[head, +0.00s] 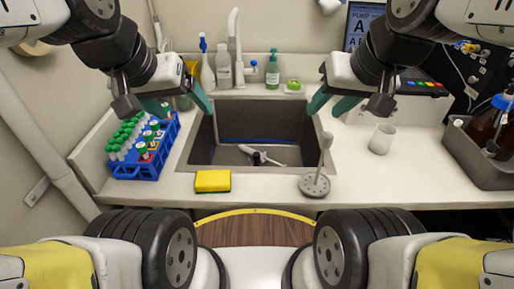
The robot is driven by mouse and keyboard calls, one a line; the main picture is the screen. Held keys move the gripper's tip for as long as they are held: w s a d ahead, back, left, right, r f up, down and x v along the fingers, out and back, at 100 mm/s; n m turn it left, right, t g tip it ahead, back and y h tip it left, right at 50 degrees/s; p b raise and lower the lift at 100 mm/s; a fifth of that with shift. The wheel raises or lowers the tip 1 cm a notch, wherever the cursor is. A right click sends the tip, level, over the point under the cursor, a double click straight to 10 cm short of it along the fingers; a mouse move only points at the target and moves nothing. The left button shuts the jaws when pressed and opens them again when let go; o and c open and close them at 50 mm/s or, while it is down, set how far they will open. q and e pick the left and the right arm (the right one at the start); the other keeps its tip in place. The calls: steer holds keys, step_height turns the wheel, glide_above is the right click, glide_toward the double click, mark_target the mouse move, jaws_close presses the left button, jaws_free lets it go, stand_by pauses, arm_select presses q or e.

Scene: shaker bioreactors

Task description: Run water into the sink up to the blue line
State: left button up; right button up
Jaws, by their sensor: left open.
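The dark grey sink (224,158) is set into the pale counter. A thin blue line (240,139) runs along its back wall. No water shows in it. A white tap (235,35) stands behind the sink, with a blue-tipped lever (253,65) to its right. A light grey and dark object (262,157) lies on the sink floor; I cannot tell what it is. A grey stopper-like disc with an upright handle (315,184) stands on the counter at the sink's front right. My left gripper (184,103) and right gripper (333,103) are open and empty near the sink's upper corners.
A blue rack (148,165) of green-capped tubes stands left of the sink. A yellow sponge (212,181) lies in front. Bottles, including a green soap dispenser (272,70), line the back. A white cup (382,139) and grey tray (470,155) are at right.

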mark_target(255, 68)
arm_select(q)
steer(key=shift+c, duration=0.2)
steer(key=c, duration=0.7)
steer(key=shift+w+d, duration=0.15)
steer(key=shift+d, duration=0.05)
steer(key=c, duration=0.3)
steer(key=w+d+n+g+h, duration=0.1)
steer(key=w+d+n+h, duration=0.35)
steer(key=w+d, duration=0.5)
steer(key=w+d+n+g+h, duration=0.1)
steer(key=w+d+n+h, duration=0.2)
steer(key=w+d+h, duration=0.65)
steer(key=w+a+f+n+t+y, duration=0.1)
steer(key=w+a+f+n+t, duration=0.25)
steer(key=w, duration=0.45)
steer(key=w+a+f+n+t+y, duration=0.25)
steer(key=w+f+n, duration=0.2)
steer(key=w, duration=0.45)
steer(key=w+a+f+n+t+y, duration=0.1)
steer(key=w+a+f+n+t, duration=0.25)
steer(key=w, duration=0.45)
steer(key=shift+n, duration=0.3)
steer(key=shift+d+x, duration=0.2)
steer(key=shift+x, duration=4.1)
steer(key=shift+s, duration=0.15)
